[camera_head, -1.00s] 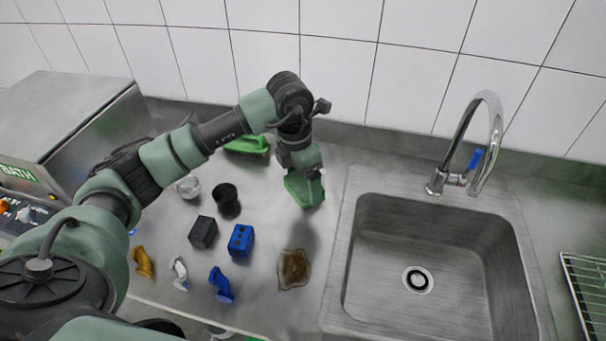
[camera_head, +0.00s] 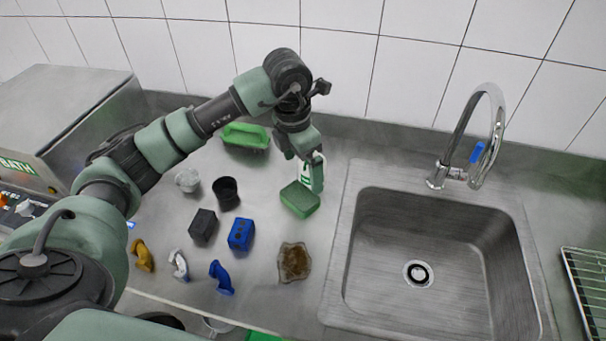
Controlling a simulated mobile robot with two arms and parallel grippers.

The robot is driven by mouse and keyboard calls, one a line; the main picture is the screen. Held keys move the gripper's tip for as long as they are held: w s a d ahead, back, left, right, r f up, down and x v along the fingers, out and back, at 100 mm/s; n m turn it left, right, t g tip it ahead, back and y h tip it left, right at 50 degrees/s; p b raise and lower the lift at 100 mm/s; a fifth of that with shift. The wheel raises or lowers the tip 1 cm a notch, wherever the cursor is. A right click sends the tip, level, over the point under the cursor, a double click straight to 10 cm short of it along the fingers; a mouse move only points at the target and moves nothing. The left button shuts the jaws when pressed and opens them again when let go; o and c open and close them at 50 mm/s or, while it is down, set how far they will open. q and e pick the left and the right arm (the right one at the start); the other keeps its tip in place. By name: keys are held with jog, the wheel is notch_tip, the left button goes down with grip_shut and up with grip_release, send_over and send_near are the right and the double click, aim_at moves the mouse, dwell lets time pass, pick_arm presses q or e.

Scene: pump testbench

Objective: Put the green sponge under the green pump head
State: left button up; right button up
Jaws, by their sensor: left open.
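A green block that looks like the green sponge (camera_head: 300,199) is on the counter left of the sink. My left gripper (camera_head: 308,178) is open at its far side, pointing down. A white and green patch shows at the gripper's fingers, and I cannot tell whether it belongs to the gripper or to a thing behind it. Whether the fingers touch the sponge is unclear. Yellow (camera_head: 143,255), silver (camera_head: 179,265) and blue (camera_head: 221,277) bent pieces stand at the front left. I cannot make out a green pump head. My right gripper is not in view.
A black cup (camera_head: 226,193), a black block (camera_head: 203,226), a blue block (camera_head: 241,234) and a brown flat piece (camera_head: 294,262) are on the counter. A green tray-like thing (camera_head: 245,136) lies near the wall. The sink (camera_head: 440,250) and faucet (camera_head: 480,125) are at right.

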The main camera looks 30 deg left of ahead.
pick_arm(q)
notch_tip(320, 180, up, 9)
jog(key=s+b, duration=0.1)
jog(key=shift+a+b, duration=0.3)
jog(key=shift+b, duration=0.1)
jog(key=shift+r, duration=0.1)
